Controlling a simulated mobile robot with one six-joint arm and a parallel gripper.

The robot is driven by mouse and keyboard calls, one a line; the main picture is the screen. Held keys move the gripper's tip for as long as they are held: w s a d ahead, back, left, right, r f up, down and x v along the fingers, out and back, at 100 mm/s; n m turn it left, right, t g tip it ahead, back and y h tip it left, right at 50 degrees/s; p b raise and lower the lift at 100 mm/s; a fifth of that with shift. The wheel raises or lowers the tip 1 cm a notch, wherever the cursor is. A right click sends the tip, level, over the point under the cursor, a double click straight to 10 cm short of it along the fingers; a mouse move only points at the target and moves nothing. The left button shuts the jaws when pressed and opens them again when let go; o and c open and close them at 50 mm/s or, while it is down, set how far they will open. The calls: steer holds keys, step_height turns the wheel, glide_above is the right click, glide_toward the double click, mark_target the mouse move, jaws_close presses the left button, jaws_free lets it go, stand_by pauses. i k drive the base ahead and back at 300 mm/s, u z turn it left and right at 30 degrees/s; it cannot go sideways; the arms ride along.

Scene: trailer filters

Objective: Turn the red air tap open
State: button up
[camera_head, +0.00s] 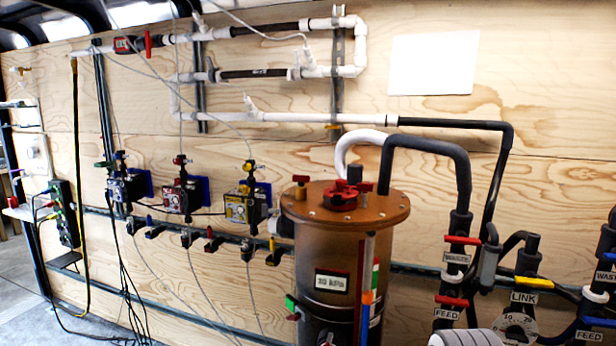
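Several red-handled taps show, and I cannot tell from labels which is the air tap. On the brown lid (398,211) of the filter tank (296,250) stand a red T-handle tap (301,180) at the left and a small red handle (367,187) at the right, with a red star-shaped knob (342,197) between them. Another red handle (148,44) stands upright on the upper white pipe at the left. How far each is turned is too small to tell. My gripper is not in view. A ribbed pale part at the bottom edge looks like my arm.
Black hoses (465,180) bend up right of the tank. Red FEED (451,301) and upper red (462,240) valve handles and a yellow LINK handle (534,283) sit at the lower right. Small pumps (183,196) hang on the wooden wall. Open floor (75,318) shows lower left.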

mark_target(299, 178)
steer(key=z, duration=0.1)
steer(key=k, duration=0.4)
steer(key=u, duration=2.2)
steer(key=i, duration=1.6)
steer(key=z, duration=2.6)
steer(key=i, duration=0.95)
